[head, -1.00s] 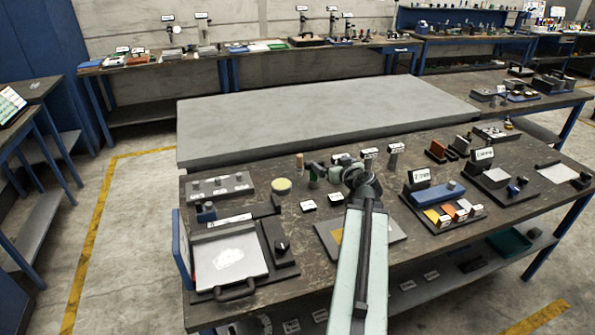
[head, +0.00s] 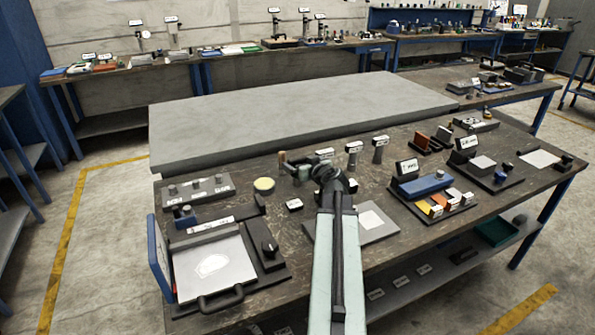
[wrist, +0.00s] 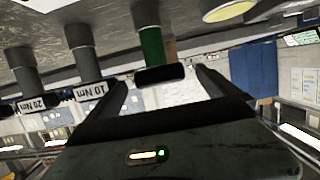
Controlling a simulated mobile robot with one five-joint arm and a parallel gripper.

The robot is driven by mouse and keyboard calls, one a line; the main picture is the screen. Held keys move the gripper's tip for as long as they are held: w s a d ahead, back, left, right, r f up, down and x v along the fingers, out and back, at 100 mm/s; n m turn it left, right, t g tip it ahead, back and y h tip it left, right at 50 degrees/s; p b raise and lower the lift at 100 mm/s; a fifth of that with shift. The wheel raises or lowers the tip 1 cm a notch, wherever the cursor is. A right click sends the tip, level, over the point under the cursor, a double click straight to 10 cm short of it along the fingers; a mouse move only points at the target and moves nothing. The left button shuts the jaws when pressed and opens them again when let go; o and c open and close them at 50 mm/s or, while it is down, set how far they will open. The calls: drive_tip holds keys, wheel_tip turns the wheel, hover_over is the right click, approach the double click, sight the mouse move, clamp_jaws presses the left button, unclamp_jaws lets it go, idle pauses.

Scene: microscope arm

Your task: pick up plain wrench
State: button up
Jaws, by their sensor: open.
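The wrist view shows an upright green cylinder (wrist: 151,45) with a dark end piece (wrist: 160,74), hanging from the top because the picture is upside down. It carries no label I can read; I cannot tell surely that it is the plain wrench. Beside it stand grey posts labelled 10 Nm (wrist: 88,72) and 20 Nm (wrist: 27,75). My gripper (wrist: 160,88) is open and empty, its fingers on either side of the dark end piece in the picture; the depth between them is unclear. In the head view my gripper (head: 327,172) is over the bench, partly hiding the green piece (head: 304,172).
A yellow disc (head: 264,184) and a wooden post (head: 283,160) stand left of the green piece. Labelled posts (head: 378,154) stand right. A grey mat (head: 383,229) lies in front, and a blue block (head: 427,184) sits on a black stand. A grey slab (head: 300,110) lies behind.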

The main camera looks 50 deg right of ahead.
sight(300, 162)
drive_tip(key=x, duration=0.3)
drive_tip(key=shift+w+d+f+b, duration=0.15)
drive_tip(key=shift+w+b, duration=0.1)
drive_tip(key=shift+b, duration=0.1)
drive_tip(key=shift+c, duration=0.6)
drive_tip(key=c, duration=2)
